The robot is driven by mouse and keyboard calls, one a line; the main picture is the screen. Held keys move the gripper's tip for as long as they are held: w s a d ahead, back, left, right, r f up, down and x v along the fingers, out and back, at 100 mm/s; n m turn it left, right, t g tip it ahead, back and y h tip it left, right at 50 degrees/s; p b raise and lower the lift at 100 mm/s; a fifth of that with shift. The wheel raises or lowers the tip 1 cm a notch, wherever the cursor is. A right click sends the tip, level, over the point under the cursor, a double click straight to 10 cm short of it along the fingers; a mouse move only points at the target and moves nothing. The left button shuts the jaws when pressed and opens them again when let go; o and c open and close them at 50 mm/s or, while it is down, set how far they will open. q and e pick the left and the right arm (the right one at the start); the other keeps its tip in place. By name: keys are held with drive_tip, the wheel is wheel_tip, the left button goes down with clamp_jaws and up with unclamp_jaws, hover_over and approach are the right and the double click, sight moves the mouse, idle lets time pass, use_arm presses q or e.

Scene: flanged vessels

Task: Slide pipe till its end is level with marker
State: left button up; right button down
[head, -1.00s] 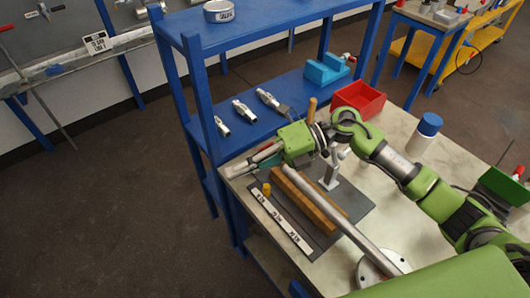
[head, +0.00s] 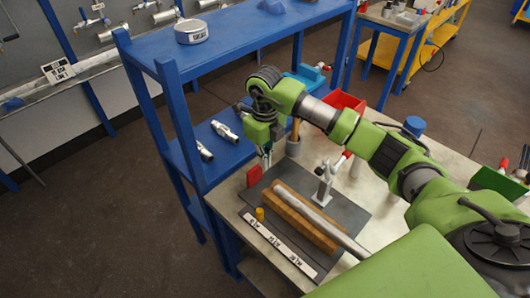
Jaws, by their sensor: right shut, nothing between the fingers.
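The silver pipe (head: 315,214) lies along a wooden block (head: 305,222); its far end is near the block's far end, a little short of a small red plate (head: 254,175). A small yellow peg (head: 259,214) stands by the far end of a white marked strip (head: 280,244), beside the block. I cannot tell which of these is the marker, or whether the pipe end is level with it. My right gripper (head: 266,160) points down, shut and empty, beyond the pipe end near the red plate. My left gripper is not in view.
A grey clamp with a red-tipped handle (head: 325,180) stands right of the block on a dark mat (head: 345,208). A red bin (head: 346,102) and a blue-capped bottle (head: 413,127) stand behind. The blue shelf (head: 178,143) borders the table on the left.

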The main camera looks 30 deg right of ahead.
sight(279, 184)
wheel_tip(279, 184, down, 5)
drive_tip(key=shift+s+f+p, duration=0.1)
drive_tip(key=shift+s+p, duration=0.05)
drive_tip(key=shift+p, duration=0.65)
drive_tip(key=s+p, duration=0.1)
drive_tip(key=s+d, duration=0.1)
drive_tip(key=s, duration=0.1)
drive_tip(key=shift+p, duration=0.35)
drive_tip(key=shift+s+d, duration=0.15)
drive_tip(key=shift+s, duration=0.1)
drive_tip(key=shift+w, duration=0.1)
drive_tip(key=shift+s+d, duration=0.15)
drive_tip(key=shift+s, duration=0.35)
drive_tip(key=shift+s+d, duration=0.15)
drive_tip(key=shift+s, duration=0.35)
drive_tip(key=shift+w, duration=0.15)
